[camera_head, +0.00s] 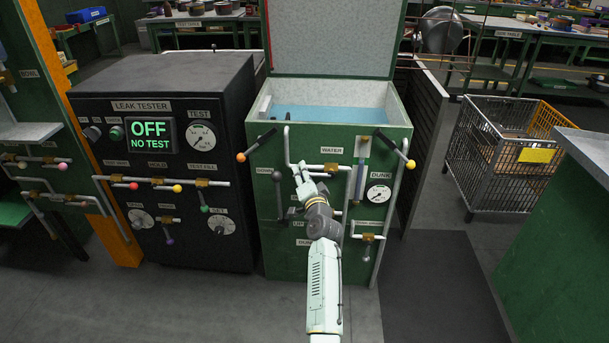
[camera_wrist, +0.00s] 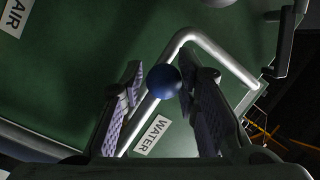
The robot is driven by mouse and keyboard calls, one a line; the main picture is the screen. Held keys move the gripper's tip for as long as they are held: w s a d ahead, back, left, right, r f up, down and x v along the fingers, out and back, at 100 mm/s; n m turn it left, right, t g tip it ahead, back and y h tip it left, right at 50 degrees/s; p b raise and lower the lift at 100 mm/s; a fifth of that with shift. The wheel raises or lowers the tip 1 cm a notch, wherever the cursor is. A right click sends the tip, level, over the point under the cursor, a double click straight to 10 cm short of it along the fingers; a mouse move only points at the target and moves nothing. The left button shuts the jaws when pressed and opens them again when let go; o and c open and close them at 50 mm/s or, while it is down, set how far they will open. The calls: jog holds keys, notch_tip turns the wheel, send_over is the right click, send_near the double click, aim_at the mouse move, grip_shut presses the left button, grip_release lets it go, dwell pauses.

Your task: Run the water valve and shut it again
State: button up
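The water valve's lever ends in a blue ball knob (camera_wrist: 163,81), seen in the wrist view beside the WATER label (camera_wrist: 152,135). In the head view, the WATER label (camera_head: 331,150) is on the green tank's front, above a brass valve body (camera_head: 331,167). My gripper (camera_head: 299,168) is in front of the panel, left of that label, and hides the knob there. In the wrist view my gripper (camera_wrist: 161,82) has its fingers apart, one on each side of the knob. The right finger looks very close to it; I cannot tell whether it touches.
The green tank (camera_head: 262,200) has an open lid and a blue surface inside. The black leak tester (camera_head: 90,200) stands left. A wire cart (camera_head: 500,165) stands right.

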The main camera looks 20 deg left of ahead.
jog(key=shift+d, duration=0.1)
grip_shut()
jog(key=shift+w+d, duration=0.1)
jog(key=shift+f, duration=0.1)
dwell(0.3)
